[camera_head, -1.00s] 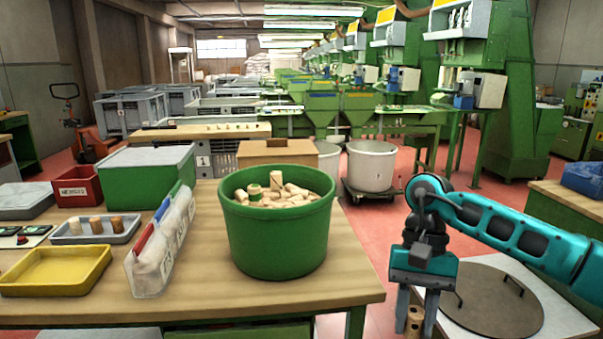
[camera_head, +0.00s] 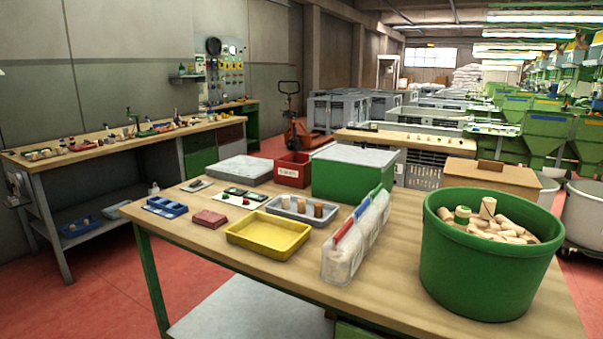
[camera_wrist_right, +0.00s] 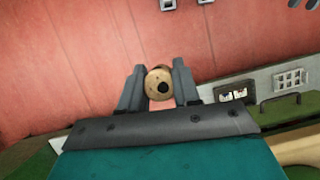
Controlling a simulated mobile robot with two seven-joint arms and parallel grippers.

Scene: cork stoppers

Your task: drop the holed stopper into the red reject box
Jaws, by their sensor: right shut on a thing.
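In the right wrist view my right gripper (camera_wrist_right: 158,88) is shut on a cork stopper (camera_wrist_right: 152,78). The stopper's round end faces the camera and has a dark hole in it. Below it the red floor shows. The red box (camera_head: 292,169) stands at the back of the wooden table in the head view, between a grey lidded tray and a green box. Neither gripper is in the head view.
A green tub (camera_head: 470,265) full of corks stands at the table's right. Clear bags (camera_head: 345,255), a yellow tray (camera_head: 268,235), a grey tray with several corks (camera_head: 310,222) and a green box (camera_head: 350,180) stand on the table (camera_head: 205,228).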

